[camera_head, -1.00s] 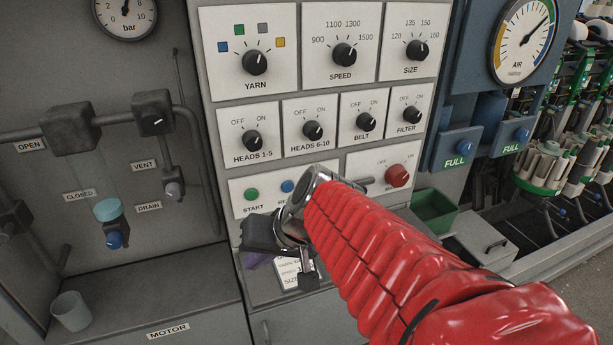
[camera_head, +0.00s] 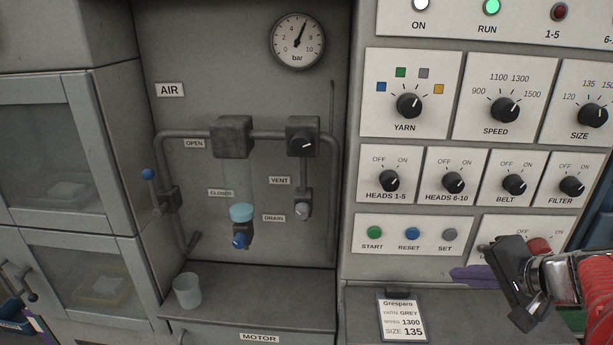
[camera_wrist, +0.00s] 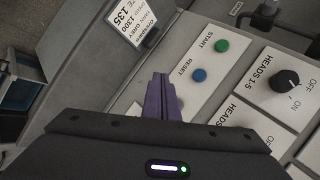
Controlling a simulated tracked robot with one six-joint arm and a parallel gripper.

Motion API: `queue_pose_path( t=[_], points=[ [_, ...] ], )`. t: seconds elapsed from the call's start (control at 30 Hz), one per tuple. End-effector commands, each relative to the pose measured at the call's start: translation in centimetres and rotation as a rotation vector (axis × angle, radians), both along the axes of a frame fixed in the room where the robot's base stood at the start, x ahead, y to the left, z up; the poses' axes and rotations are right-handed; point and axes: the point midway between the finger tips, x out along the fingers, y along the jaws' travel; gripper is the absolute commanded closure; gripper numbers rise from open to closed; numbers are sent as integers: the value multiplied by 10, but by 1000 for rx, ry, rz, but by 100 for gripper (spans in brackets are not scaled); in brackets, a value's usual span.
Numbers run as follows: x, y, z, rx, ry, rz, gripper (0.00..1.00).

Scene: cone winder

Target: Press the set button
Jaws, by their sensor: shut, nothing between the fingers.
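The set button (camera_head: 449,235) is a small grey round button on a white plate, right of the blue reset button (camera_head: 409,234) and the green start button (camera_head: 374,233). My gripper (camera_head: 456,274) shows at the lower right in the head view, its purple fingers pointing left, below the set button in the picture. I cannot tell how far the fingers are from the panel. In the wrist view the fingers (camera_wrist: 160,88) are together and empty.
A red knob (camera_head: 540,246) is partly behind my gripper. Black knobs such as the heads 1-5 knob (camera_head: 389,181) sit above the buttons. A card (camera_head: 402,316) lies below the panel. A cup (camera_head: 187,290) stands on the left ledge.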

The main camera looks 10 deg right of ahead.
Motion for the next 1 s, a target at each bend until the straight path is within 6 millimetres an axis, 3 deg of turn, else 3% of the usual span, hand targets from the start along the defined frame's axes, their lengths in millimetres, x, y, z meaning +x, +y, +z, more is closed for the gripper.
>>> queue_pose_path(
  t=[0.17, 0.57, 1.0],
  points=[
    [-13, -16, 5, 29, -10, -47, 100],
    [-14, -18, 6, 32, -11, -51, 100],
    [15, -26, 6, 32, -11, -47, 100]
  ],
)
